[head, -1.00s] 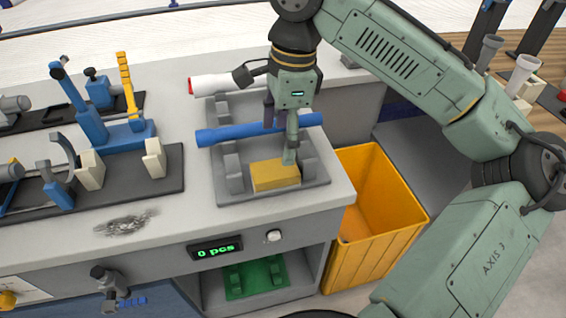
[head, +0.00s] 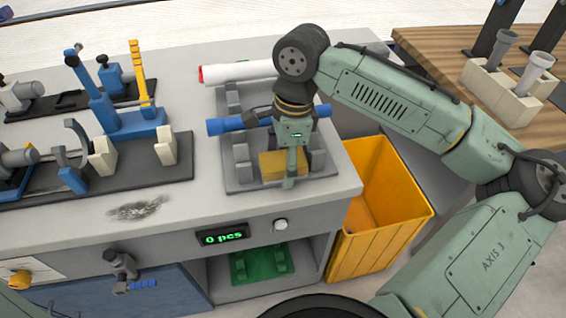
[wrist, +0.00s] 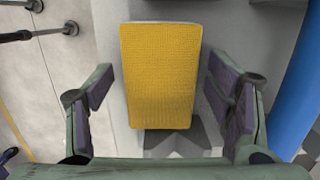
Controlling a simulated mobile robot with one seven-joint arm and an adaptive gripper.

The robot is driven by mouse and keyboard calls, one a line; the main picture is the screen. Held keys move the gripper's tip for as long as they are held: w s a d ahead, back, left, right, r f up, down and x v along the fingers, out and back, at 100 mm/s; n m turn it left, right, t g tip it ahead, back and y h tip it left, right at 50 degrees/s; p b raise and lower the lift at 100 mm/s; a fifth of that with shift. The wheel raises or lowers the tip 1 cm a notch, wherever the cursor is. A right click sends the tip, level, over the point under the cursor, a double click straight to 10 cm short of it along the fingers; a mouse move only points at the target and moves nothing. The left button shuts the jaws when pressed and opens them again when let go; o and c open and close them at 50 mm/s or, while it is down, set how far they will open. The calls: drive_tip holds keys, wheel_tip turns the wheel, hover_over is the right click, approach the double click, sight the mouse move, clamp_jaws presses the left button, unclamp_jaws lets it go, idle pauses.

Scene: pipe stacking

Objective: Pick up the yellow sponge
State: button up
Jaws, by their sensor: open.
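The yellow sponge (head: 272,166) lies on the front part of the grey tray (head: 240,187) on the workbench. Part of it is hidden behind my gripper in the head view. My gripper (head: 288,172) is directly at the sponge, pointing down. In the wrist view the yellow sponge (wrist: 160,75) lies between the two open fingers of my gripper (wrist: 164,92), with a visible gap on each side. The fingers do not appear to press on it.
A blue pipe (head: 228,126) lies across the tray's holders behind the sponge. A white pipe (head: 245,72) with a red end lies farther back. A yellow bin (head: 385,215) stands right of the bench. Blue clamp fixtures (head: 130,118) stand to the left.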

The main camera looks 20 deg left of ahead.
sight(283, 160)
drive_tip(key=shift+c, duration=0.5)
drive_tip(key=c, duration=1)
drive_tip(key=shift+c, duration=0.2)
wheel_tip(283, 160, up, 10)
drive_tip(key=shift+r+b, duration=0.1)
drive_tip(key=shift+b, duration=0.35)
drive_tip(key=o, duration=0.5)
drive_tip(key=c, duration=0.5)
drive_tip(key=shift+s, duration=0.1)
